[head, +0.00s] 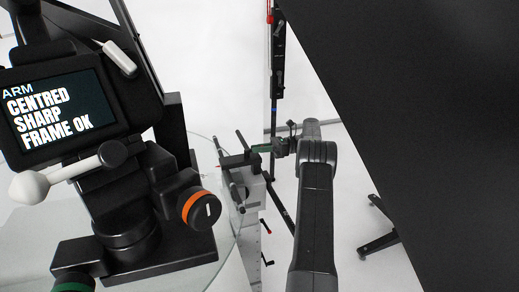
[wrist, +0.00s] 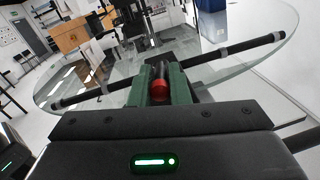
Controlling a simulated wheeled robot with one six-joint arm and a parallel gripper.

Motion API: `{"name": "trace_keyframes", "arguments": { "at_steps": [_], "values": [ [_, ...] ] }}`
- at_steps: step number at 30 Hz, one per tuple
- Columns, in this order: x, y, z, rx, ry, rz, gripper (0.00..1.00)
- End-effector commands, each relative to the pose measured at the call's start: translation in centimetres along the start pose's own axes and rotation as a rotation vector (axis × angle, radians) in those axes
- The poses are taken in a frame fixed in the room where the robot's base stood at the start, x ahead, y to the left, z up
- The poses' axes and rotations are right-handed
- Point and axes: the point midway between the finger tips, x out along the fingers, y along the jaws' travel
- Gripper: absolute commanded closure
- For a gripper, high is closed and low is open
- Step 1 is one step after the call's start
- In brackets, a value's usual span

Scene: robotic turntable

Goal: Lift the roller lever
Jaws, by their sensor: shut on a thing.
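The roller lever, a short dark handle with a rounded red end (wrist: 159,91), sits between the green fingers of my gripper (wrist: 160,78) in the wrist view. My gripper is shut on it. In the head view my gripper (head: 259,149) reaches in from the right to a black fitting (head: 238,160) on top of a pale grey post. The lever is too small and covered there to tell its angle.
A glass turntable disc (wrist: 82,86) spreads beyond my gripper, with a long black bar (wrist: 95,94) running across in front of it. A black camera rig with a lit screen (head: 48,112) stands at left. A large black panel (head: 430,110) fills the right.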

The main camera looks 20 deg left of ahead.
Motion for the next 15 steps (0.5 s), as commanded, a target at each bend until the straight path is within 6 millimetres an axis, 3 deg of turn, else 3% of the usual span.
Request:
{"name": "trace_keyframes", "arguments": {
  "at_steps": [14, 15],
  "values": [
    [0.09, -0.1, 0.22, -0.003, -0.001, 0.005, 1.0],
    [0.09, -0.09, 0.22, -0.003, -0.001, 0.005, 0.76]
  ]
}}
